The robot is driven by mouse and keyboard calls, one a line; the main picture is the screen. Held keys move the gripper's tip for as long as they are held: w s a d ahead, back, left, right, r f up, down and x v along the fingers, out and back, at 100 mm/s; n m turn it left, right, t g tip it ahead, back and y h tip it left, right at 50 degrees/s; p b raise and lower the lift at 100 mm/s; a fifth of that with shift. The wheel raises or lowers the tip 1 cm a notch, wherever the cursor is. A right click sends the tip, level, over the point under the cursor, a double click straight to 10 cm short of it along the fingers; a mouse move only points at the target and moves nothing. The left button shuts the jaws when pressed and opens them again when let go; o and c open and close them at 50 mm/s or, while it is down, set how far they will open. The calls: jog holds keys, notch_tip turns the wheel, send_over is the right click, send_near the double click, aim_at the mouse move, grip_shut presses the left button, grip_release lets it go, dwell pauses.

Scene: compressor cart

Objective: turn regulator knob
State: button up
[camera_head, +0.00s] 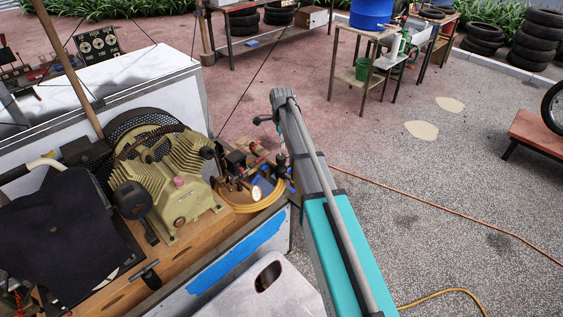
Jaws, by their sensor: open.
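The compressor's regulator fittings (238,162) sit at the right end of the cart, beside the olive-green compressor pump (172,175). A small round gauge (256,193) with a pale face shows below them. The regulator knob itself is too small to pick out among the dark fittings. My arm reaches up from the bottom of the picture, just right of the fittings. My gripper (284,170) is a dark shape partly hidden by my arm, close to the right side of the fittings. It is open, with nothing seen in it. I cannot tell whether it touches anything.
A coiled yellow hose (262,207) lies under the fittings. The white cart wall with blue tape (240,255) stands in front. A dark cloth-like cover (55,235) lies at left. An orange hose (450,212) crosses the open ground at right. A workbench (375,37) stands behind.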

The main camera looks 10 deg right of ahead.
aim_at(281, 156)
jog(key=shift+w+a+f+b, duration=0.1)
jog(key=shift+f+b, duration=4.25)
jog(key=shift+f, duration=0.3)
jog(key=c, duration=1.1)
jog(key=shift+c, duration=0.2)
